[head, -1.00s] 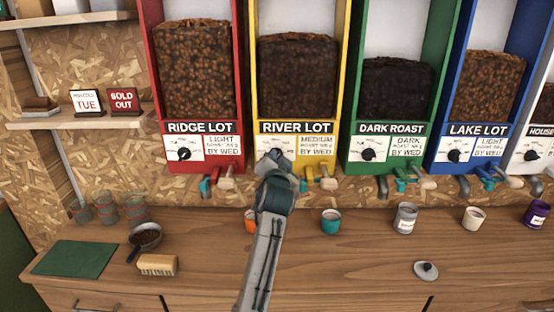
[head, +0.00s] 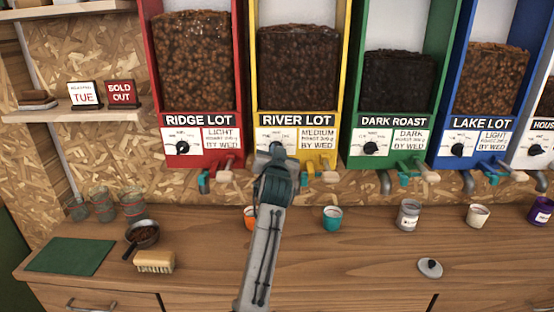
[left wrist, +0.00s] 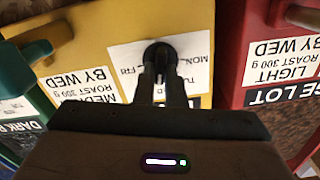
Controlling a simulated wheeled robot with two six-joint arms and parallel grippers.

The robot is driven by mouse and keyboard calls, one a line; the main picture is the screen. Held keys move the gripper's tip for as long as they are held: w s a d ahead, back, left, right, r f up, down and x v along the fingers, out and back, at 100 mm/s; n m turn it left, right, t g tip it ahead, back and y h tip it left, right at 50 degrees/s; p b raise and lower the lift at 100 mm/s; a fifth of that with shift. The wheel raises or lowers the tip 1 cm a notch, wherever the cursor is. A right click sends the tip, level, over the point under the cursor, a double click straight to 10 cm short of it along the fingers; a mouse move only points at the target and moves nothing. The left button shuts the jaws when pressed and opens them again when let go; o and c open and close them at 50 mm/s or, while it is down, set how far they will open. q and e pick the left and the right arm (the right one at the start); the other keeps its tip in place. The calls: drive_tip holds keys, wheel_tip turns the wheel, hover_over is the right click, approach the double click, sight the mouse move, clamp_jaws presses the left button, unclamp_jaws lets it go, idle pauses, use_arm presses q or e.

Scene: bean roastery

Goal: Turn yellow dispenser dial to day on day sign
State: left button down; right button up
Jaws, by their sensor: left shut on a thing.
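The yellow dispenser (head: 255,75), labelled RIVER LOT, stands between the red and green ones. My left gripper (head: 277,150) is at its dial card and hides the dial in the head view. In the left wrist view, upside down, my left gripper (left wrist: 160,78) is shut on the black dial knob (left wrist: 158,50). The white dial card (left wrist: 122,58) around it shows MON, part of TU and FRI; where the pointer points is hidden. The day sign (head: 86,95) on the left shelf reads TUE. My right gripper is not in view.
A SOLD OUT sign (head: 121,94) stands beside the day sign. Red (head: 173,150), green (head: 402,155) and blue (head: 490,152) dispensers flank the yellow one. Spouts hang below. Cups, a pan (head: 143,233) and a brush (head: 155,261) are on the counter (head: 350,270).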

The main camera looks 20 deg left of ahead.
use_arm(q)
drive_tip(key=n+b, duration=0.2)
drive_tip(key=n, duration=0.1)
drive_tip(key=n+b, duration=0.2)
drive_tip(key=n, duration=0.2)
drive_tip(key=n+b, duration=0.2)
drive_tip(key=n, duration=0.1)
drive_tip(key=shift+a+f+n, duration=0.25)
drive_tip(key=shift+n, duration=0.15)
idle(0.4)
drive_tip(key=c, duration=1.5)
unclamp_jaws()
drive_tip(key=shift+r, duration=0.1)
